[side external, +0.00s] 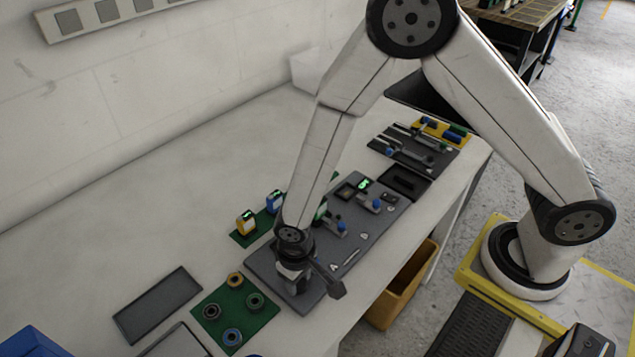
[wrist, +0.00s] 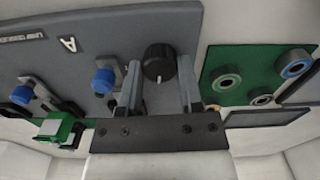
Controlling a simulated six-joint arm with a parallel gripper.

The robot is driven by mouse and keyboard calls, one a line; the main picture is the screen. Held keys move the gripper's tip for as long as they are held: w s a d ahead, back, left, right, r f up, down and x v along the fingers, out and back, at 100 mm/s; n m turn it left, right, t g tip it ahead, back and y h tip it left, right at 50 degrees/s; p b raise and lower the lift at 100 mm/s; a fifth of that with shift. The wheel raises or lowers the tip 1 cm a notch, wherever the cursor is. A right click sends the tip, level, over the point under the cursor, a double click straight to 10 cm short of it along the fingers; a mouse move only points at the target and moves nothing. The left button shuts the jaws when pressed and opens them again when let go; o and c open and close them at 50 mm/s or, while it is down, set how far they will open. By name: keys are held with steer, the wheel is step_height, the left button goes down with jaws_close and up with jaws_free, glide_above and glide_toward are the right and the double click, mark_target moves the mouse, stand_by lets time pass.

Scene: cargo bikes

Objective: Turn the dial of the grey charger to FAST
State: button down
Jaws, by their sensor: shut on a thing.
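A black round dial (wrist: 159,58) stands on the grey panel (wrist: 185,25) of the charger in the wrist view. A short pale mark shows on its side facing the bottom of the picture. My gripper (wrist: 160,76) is shut on the dial, with one finger on each side. In the side external view my gripper (side external: 296,284) points down at the near left end of the grey panel (side external: 345,250) and hides the dial. A white letter A and other lettering show on the panel; I cannot read FAST anywhere.
Clamps with blue knobs (wrist: 104,80) stand on the panel left of the dial. A green mat (side external: 220,342) with several rings and a dark flat tray (side external: 158,305) lie beyond the panel's end. A yellow bin (side external: 405,290) stands below the table edge.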

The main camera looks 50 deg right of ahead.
steer(key=m, duration=0.6)
steer(key=shift+m, duration=0.3)
steer(key=m, duration=0.5)
steer(key=shift+m, duration=0.4)
steer(key=shift+c, duration=1.3)
jaws_free()
steer(key=shift+r, duration=0.2)
steer(key=shift+r, duration=3.75)
